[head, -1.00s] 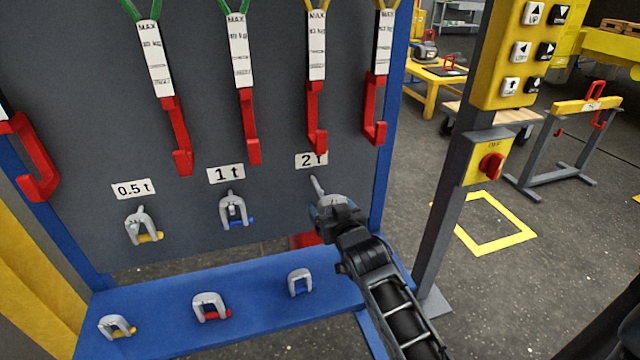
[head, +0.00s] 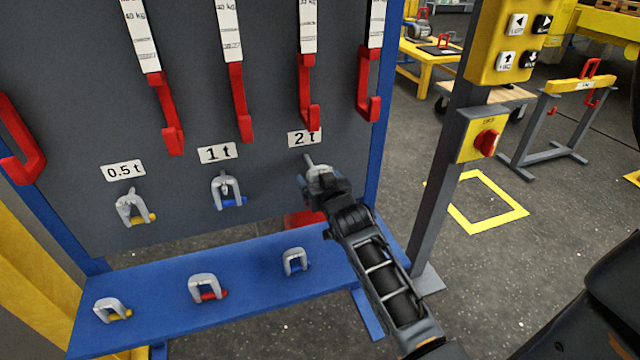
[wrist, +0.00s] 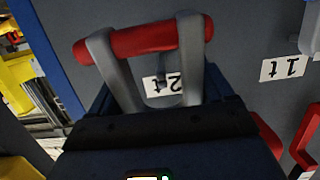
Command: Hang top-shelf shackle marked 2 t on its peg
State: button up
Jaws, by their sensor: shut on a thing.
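My gripper (head: 325,183) is shut on a grey shackle with a red pin, just below the 2 t label (head: 305,138). In the wrist view the shackle (wrist: 195,65) stands out of the dark jaws, its red pin (wrist: 145,38) across its far end. That view is upside down, and the 2 t label (wrist: 163,85) shows through the shackle's opening. The 2 t peg (head: 308,160) pokes out at the upper left of the gripper. The gripper hides most of the shackle in the head view. I cannot tell whether the peg passes through it.
Shackles hang under the 0.5 t (head: 123,170) and 1 t (head: 217,153) labels. The blue shelf (head: 250,285) below holds three shackles. Red hooks (head: 308,95) hang above the labels. A grey post with a red switch (head: 487,143) stands to the right.

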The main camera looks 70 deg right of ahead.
aim_at(311, 164)
jog(key=shift+r+b+x, duration=0.2)
jog(key=shift+b+x, duration=0.35)
jog(key=shift+x, duration=0.85)
jog(key=shift+r+b+x, duration=0.25)
jog(key=shift+b+x, duration=0.25)
jog(key=shift+x, duration=0.9)
jog(key=shift+w+d+f+b, duration=0.45)
jog(key=shift+d+f+b, duration=0.1)
jog(key=shift+b, duration=0.1)
jog(key=shift+f, duration=0.2)
jog(key=shift+f, duration=0.25)
jog(key=o, duration=1.4)
jog(key=shift+b, duration=0.3)
jog(key=shift+s+a+f, duration=0.1)
jog(key=shift+s+a, duration=0.1)
jog(key=v, duration=0.5)
jog(key=r+v, duration=0.1)
jog(key=v, duration=0.1)
jog(key=shift+s+a, duration=0.1)
jog(key=shift+a, duration=0.1)
